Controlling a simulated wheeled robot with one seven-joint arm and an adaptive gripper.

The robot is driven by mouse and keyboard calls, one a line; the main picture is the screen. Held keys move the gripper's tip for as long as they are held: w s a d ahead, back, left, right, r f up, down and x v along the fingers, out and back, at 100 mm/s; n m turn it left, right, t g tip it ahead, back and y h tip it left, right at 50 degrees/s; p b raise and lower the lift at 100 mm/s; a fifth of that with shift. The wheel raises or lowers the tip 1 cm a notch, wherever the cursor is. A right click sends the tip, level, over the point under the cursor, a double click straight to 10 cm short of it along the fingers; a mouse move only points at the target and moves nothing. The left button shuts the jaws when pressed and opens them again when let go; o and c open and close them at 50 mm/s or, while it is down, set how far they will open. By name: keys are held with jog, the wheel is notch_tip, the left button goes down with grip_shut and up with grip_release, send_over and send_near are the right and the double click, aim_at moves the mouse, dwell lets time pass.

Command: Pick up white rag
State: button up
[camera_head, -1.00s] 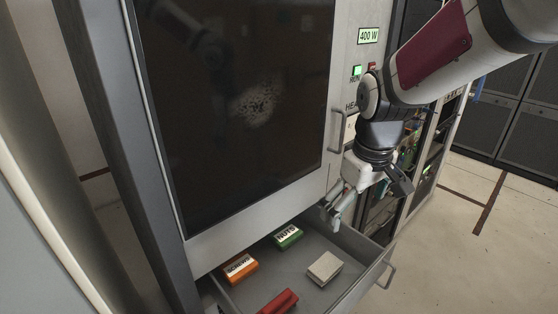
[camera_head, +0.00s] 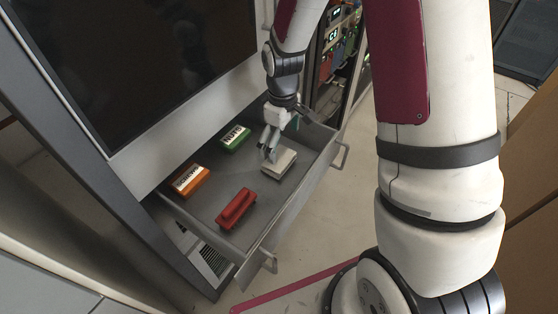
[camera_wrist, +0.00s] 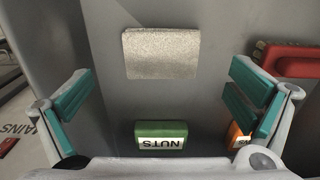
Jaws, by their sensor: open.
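The white rag (camera_head: 280,163) is a folded, off-white rectangular block lying in the open grey drawer, toward its right side. In the wrist view the rag (camera_wrist: 161,53) lies flat on the drawer floor, at the top centre between and beyond the fingers. My gripper (camera_head: 268,153) is over the drawer, just at the rag's left edge in the head view, and covers part of it. In the wrist view my gripper (camera_wrist: 160,100) has its teal finger pads wide apart with nothing between them. I cannot tell the exact height above the rag.
The drawer (camera_head: 297,205) also holds a green NUTS box (camera_head: 235,137), an orange box (camera_head: 190,180) and a red handled object (camera_head: 236,207). Its walls surround the rag. The cabinet with a dark panel (camera_head: 130,60) stands behind the drawer.

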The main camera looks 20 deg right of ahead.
aim_at(279, 158)
jog(key=shift+w+a+f, duration=0.1)
jog(key=shift+a+f, duration=0.05)
jog(key=shift+f, duration=1.4)
jog(key=shift+w+a+f, duration=0.1)
jog(key=shift+a+f, duration=0.05)
jog(key=shift+f, duration=1.35)
jog(key=c, duration=0.9)
